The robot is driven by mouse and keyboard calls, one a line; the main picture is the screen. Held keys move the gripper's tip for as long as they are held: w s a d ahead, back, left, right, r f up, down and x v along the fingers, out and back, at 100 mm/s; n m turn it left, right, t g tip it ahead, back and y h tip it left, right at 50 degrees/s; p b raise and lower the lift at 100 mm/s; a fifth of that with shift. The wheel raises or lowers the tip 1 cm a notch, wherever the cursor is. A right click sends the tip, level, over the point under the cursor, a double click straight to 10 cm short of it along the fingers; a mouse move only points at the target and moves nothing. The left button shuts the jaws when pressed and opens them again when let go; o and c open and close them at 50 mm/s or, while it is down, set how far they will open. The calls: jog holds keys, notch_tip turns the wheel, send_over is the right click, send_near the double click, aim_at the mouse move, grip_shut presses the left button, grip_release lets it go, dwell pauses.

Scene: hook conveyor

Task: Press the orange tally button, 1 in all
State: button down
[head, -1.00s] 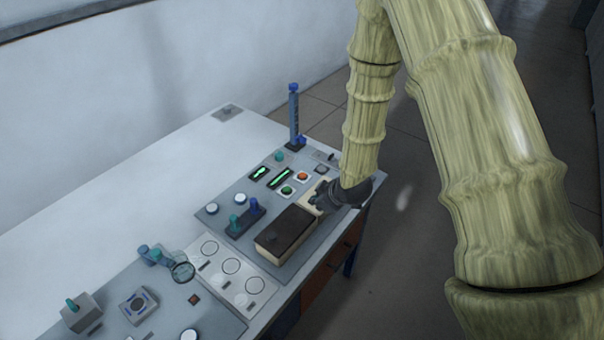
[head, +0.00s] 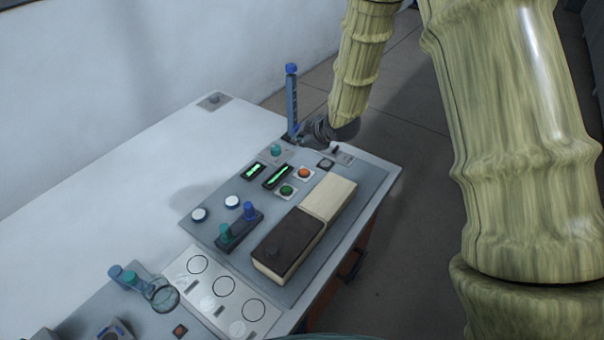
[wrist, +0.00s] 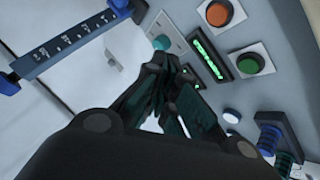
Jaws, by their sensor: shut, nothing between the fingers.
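The orange button (head: 304,173) sits on a white square plate on the grey panel, next to a green button (head: 287,190). In the wrist view the orange button (wrist: 219,13) is at the top right, with the green button (wrist: 247,63) below it. My gripper (head: 300,138) is at the far end of the panel, near the foot of the blue post, beyond the orange button and apart from it. In the wrist view my gripper (wrist: 165,75) has its fingers together and empty. Nothing covers the orange button.
A blue upright post (head: 292,100) stands close to my gripper. Two green-lit displays (head: 278,176) lie beside the buttons. A dark-and-cream box (head: 289,247), pegs in a dark holder (head: 240,229) and white round knobs (head: 232,201) are nearer. The white table left of the panel is clear.

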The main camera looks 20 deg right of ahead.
aim_at(302, 172)
jog(key=shift+w+f+b, duration=0.15)
jog(key=shift+f+b, duration=2.75)
jog(key=shift+f, duration=1.7)
jog(key=shift+f, duration=0.25)
jog(key=shift+f, duration=0.2)
jog(key=shift+f+b, duration=0.4)
jog(key=shift+b, duration=0.1)
jog(key=shift+r, duration=0.1)
jog(key=shift+r+p, duration=0.65)
jog(key=shift+r, duration=0.1)
